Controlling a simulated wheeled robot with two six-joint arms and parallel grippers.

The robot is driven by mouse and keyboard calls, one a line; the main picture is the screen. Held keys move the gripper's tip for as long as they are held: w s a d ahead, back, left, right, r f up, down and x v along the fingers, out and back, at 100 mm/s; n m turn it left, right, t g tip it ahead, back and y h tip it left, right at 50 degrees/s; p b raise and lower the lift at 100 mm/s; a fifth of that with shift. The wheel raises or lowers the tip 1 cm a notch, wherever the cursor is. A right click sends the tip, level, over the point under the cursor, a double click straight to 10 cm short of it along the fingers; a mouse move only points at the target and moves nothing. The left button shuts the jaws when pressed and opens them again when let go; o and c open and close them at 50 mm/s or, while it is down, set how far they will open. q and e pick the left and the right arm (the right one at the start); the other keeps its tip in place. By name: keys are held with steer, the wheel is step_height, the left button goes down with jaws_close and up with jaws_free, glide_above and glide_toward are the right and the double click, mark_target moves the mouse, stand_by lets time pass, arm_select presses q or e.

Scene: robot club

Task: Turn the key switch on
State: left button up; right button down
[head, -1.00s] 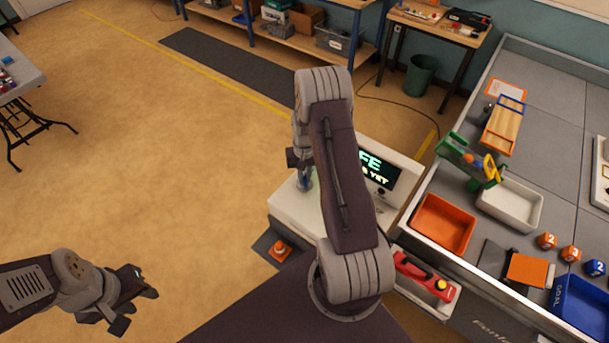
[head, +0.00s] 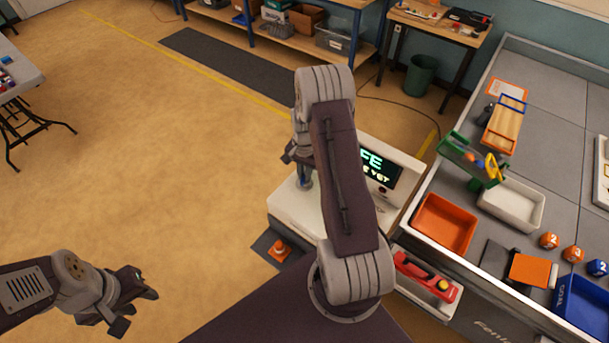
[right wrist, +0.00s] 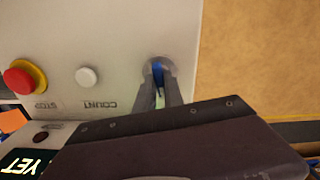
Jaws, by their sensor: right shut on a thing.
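The white control console (head: 290,212) stands beyond my right arm, which hides part of it. Its dark screen (head: 380,167) shows partly covered text ending in "FE" and "YET". In the right wrist view, the key switch (right wrist: 157,66) shows a blue part between the fingers of my right gripper (right wrist: 167,88). That gripper is shut on the key, pointing down at the panel; the fingers hide most of the switch. In the head view, my right gripper (head: 304,180) is over the console's left part. My left gripper (head: 138,308) is open and empty above the floor.
A red stop button (right wrist: 22,78) on a yellow base and a white count button (right wrist: 87,76) sit beside the switch. An orange cone (head: 279,250) stands near the console's front. A grey field table (head: 552,130) with trays is at right.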

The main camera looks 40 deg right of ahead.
steer(key=m, duration=0.5)
steer(key=shift+w+m+b, duration=0.1)
steer(key=shift+m+b, duration=0.2)
steer(key=shift+b, duration=0.1)
steer(key=m, duration=0.5)
steer(key=shift+m, duration=0.3)
steer(key=shift+r, duration=0.1)
steer(key=c, duration=1.4)
jaws_free()
steer(key=shift+c, duration=0.2)
steer(key=shift+b, duration=0.3)
steer(key=shift+r, duration=0.25)
step_height(320, 180, up, 8)
steer(key=b, duration=0.2)
steer(key=shift+r, duration=0.25)
